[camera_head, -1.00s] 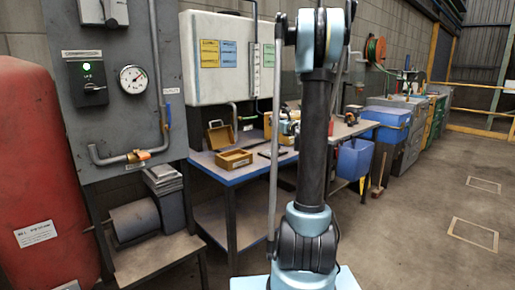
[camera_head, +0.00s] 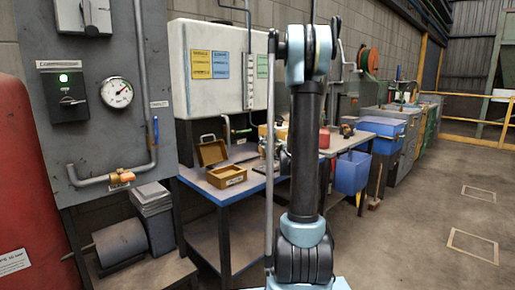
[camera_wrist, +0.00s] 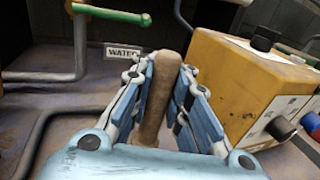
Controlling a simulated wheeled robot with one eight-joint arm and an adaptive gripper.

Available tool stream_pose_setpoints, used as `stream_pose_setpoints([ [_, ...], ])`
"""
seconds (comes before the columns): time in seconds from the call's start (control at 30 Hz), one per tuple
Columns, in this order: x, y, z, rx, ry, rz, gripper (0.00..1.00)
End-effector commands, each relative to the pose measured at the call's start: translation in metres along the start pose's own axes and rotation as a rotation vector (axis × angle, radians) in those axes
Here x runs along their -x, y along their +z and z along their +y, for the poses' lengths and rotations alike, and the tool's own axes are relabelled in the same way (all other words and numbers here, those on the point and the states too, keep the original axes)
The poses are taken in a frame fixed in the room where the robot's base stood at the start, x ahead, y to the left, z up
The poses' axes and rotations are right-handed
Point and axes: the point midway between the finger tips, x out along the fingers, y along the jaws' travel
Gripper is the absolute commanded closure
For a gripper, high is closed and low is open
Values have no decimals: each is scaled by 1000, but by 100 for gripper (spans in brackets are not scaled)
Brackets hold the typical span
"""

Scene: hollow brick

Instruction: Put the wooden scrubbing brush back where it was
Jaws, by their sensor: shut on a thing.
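My gripper (camera_wrist: 160,105) is shut on a brown wooden handle, which I take to be the wooden scrubbing brush (camera_wrist: 161,85), in the wrist view. The handle stands up between the two blue finger pads. The rest of the brush is hidden behind the gripper body. In the head view my arm rises in front of the workbench (camera_head: 250,190), and the gripper and brush cannot be made out there.
A yellow box with knobs (camera_wrist: 245,85) is close at right in the wrist view. Grey pipes, a green-handled valve (camera_wrist: 110,14) and a "WATER" label (camera_wrist: 123,51) are at left. An open wooden box (camera_head: 227,176) sits on the bench.

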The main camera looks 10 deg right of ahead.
Motion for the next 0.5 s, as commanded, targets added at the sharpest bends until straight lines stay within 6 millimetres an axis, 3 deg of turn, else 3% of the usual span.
stream_pose_setpoints([
  [0.2, -45, 0, 2, 0, 3, 0, 100],
  [0.5, -67, 0, 1, 0, 2, 0, 100],
])
